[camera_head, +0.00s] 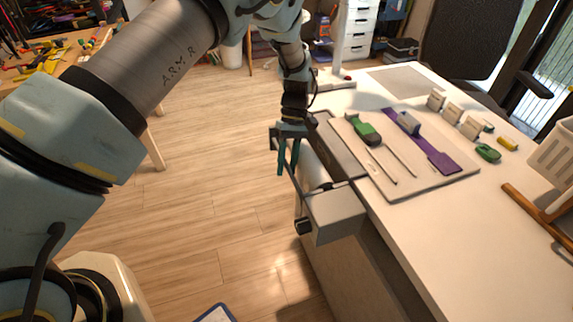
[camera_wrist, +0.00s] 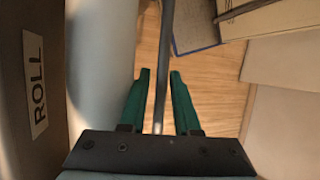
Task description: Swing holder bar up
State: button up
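The holder bar (camera_head: 297,193) is a thin dark rod along the outer side of the roll holder, at the left edge of the worktable. In the wrist view the bar (camera_wrist: 164,50) runs lengthwise between my two teal fingers. My gripper (camera_head: 288,168) points down at the bar's far part. In the wrist view my gripper (camera_wrist: 160,74) is open around the bar, with a gap on the left and little or none on the right. A white roll (camera_head: 312,168) lies beside the bar, partly hidden. The grey holder end (camera_head: 337,213) is at the near side.
The white table (camera_head: 440,235) carries a beige board (camera_head: 430,185) with a green tool (camera_head: 363,130) and a purple piece (camera_head: 432,150). A grey wall with a ROLL label (camera_wrist: 35,83) is close at left in the wrist view. Open wooden floor (camera_head: 220,190) lies left of the table.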

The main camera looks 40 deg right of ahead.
jog(key=shift+o, duration=1)
jog(key=shift+r, duration=0.1)
